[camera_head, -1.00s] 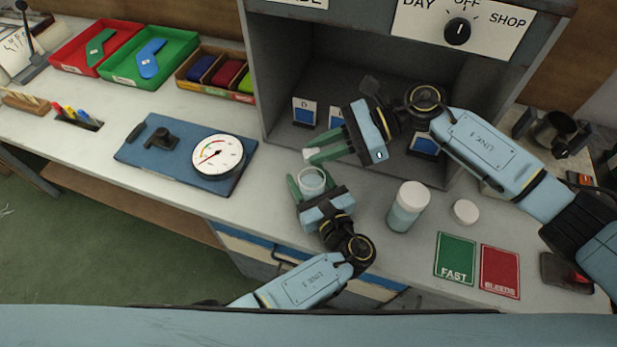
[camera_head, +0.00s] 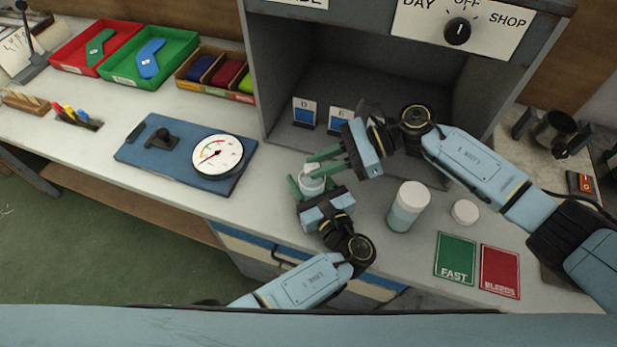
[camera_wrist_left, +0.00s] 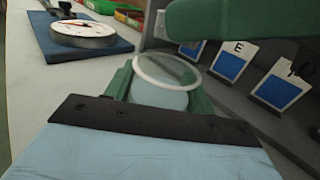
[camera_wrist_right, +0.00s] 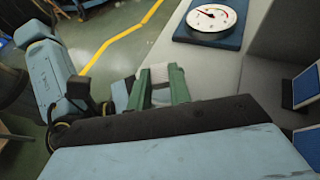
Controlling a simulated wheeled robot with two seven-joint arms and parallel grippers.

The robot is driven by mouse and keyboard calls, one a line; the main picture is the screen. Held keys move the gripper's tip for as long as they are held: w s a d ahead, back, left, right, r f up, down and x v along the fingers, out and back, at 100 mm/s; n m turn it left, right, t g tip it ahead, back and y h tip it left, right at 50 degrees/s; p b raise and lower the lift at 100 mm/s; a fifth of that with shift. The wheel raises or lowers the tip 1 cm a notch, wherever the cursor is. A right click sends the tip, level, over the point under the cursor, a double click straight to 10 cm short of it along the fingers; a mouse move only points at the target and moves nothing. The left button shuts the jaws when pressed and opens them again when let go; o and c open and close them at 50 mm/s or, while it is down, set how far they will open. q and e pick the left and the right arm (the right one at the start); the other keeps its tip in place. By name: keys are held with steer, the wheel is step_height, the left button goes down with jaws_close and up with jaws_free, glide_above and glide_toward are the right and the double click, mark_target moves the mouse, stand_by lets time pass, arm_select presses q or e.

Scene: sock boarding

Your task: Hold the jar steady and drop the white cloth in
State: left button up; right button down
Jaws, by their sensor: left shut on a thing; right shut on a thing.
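The small clear jar (camera_head: 312,187) stands upright between the green fingers of my left gripper (camera_head: 309,184), which is shut on it. In the left wrist view the jar's round rim (camera_wrist_left: 165,72) faces up and it holds something pale. My right gripper (camera_head: 322,167) is shut on the white cloth (camera_head: 309,168), a small piece at its fingertips, just over the jar mouth. The cloth also shows between the fingertips in the right wrist view (camera_wrist_right: 160,73). Whether the cloth touches the rim, I cannot tell.
A white-capped bottle (camera_head: 407,208) and a white lid (camera_head: 465,212) stand to the right. A green FAST card (camera_head: 455,257) and red BLEEDS card (camera_head: 500,270) lie nearer. A dial gauge (camera_head: 217,154) on a blue board is left. The grey booth (camera_head: 340,60) is behind.

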steer(key=c, duration=1.2)
jaws_free()
step_height(320, 180, up, 10)
arm_select(q)
steer(key=o, duration=1.2)
steer(key=shift+c, duration=0.2)
